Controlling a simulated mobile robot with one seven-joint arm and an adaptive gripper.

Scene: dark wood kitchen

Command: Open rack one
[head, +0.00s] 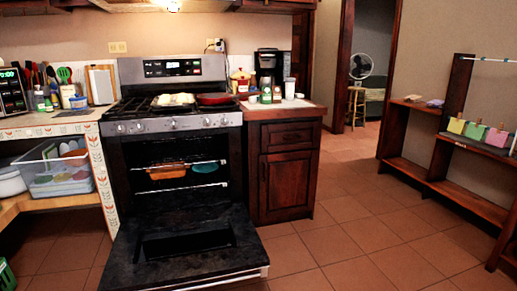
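A black and steel oven (178,150) stands at the left centre in the head view. Its door (185,250) is lowered open toward the floor. Inside the dark cavity, thin metal rack bars (195,187) show at about two heights. An orange item (167,171) and a teal item (204,167) sit inside near the upper bars. Which rack is rack one cannot be told from this view. How far the racks are pulled out is hard to tell. My gripper is not in view.
A dark wood cabinet (287,172) stands right of the oven. A plastic bin (58,167) sits on a shelf at the left. The stovetop holds a red pan (213,99). Tiled floor (345,235) is clear to the right, before a low wall shelf (468,197).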

